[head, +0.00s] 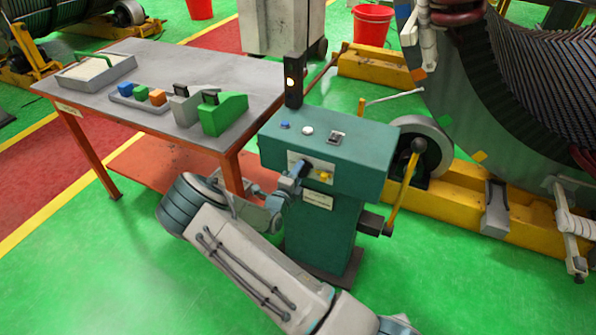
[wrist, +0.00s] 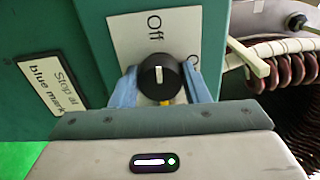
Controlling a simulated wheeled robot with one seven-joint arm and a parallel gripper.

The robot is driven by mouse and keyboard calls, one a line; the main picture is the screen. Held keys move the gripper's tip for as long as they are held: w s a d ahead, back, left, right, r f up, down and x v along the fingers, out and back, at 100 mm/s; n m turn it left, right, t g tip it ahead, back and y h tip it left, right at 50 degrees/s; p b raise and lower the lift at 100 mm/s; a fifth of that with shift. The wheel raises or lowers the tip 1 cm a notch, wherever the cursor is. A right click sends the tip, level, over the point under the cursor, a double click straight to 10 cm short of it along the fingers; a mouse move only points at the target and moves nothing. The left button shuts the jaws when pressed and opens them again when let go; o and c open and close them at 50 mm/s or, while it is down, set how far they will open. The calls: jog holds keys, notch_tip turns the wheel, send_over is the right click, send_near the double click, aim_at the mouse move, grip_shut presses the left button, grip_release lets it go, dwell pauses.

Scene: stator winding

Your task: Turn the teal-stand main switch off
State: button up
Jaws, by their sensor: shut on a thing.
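The teal stand (head: 340,225) stands in the middle of the head view, with a white switch plate on its front. The main switch, a round black knob (wrist: 158,80) with a white line, shows in the wrist view. Its line points up in the picture, toward the printed word "Off" (wrist: 154,24); a second label at the right is cut off. My gripper (wrist: 162,92) has its blue fingers on both sides of the knob, shut on it. In the head view my gripper (head: 293,180) is at the stand's front and hides the knob.
A yellow part (head: 325,177) sits right of my gripper on the front. A yellow lever (head: 405,185) is at the stand's right side. A dark post with a lit lamp (head: 291,82) rises behind. A table (head: 150,60) with colored blocks stands at the left.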

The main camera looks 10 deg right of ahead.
jog(key=shift+a+n, duration=0.1)
jog(key=shift+n, duration=0.2)
jog(key=o, duration=1)
jog(key=shift+c, duration=0.2)
jog(key=b+v, duration=0.1)
jog(key=v, duration=1.2)
jog(key=shift+s+a, duration=0.25)
jog(key=shift+s, duration=0.05)
